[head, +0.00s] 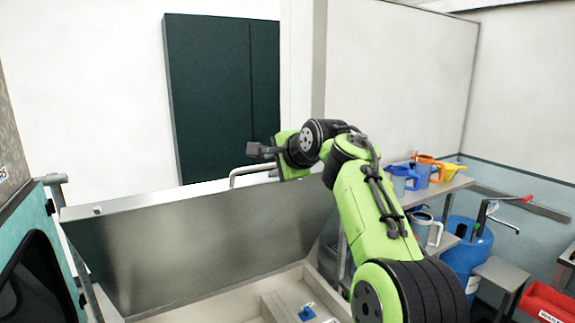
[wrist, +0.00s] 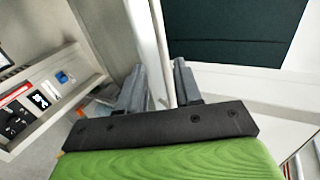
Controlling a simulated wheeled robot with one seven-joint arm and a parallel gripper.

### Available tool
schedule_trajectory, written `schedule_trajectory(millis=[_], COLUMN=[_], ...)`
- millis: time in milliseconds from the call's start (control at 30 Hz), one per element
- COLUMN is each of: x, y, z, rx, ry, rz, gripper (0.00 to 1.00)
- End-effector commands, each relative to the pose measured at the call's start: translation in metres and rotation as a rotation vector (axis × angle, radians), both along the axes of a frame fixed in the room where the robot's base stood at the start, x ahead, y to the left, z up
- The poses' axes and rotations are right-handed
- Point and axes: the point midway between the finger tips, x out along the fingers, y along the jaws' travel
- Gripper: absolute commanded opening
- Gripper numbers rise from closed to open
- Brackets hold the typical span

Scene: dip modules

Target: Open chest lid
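The chest lid (head: 200,240) is raised and tilted up in the head view, with its grey inner face showing. A pale bar handle (head: 240,172) stands along the lid's upper edge. The chest body (head: 215,305) is uncovered below it, and part of its inside shows. My gripper (head: 254,149) is just above the handle in the head view. In the wrist view my gripper (wrist: 160,85) has its two fingers apart, and a pale bar or edge runs up between them. I cannot tell whether either finger touches it. The lid (wrist: 115,35) also shows left of the fingers.
A blue item (head: 307,313) lies inside the chest. A shelf (head: 445,187) with coloured jugs and a blue barrel (head: 465,250) stand at the right. A red bin (head: 550,302) is at the lower right. A dark green panel (head: 220,95) is on the wall behind.

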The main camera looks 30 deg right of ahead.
Motion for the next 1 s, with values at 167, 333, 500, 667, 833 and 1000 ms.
schedule_trajectory(millis=[167, 333, 500, 667, 833, 1000], x=[-0.047, -0.075, -0.083, -0.083, -0.083, -0.083], y=[-0.004, -0.004, -0.002, -0.002, -0.002, 0.008], z=[0.02, 0.035, 0.04, 0.041, 0.041, 0.036], rx=[-0.004, 0.0, 0.0, 0.0, 0.0, -0.029], ry=[-0.004, -0.001, 0.001, 0.001, 0.001, 0.016], rz=[-0.007, -0.003, -0.001, 0.0, 0.0, 0.019], gripper=[0.34, 0.34, 0.34, 0.34, 0.34, 0.34])
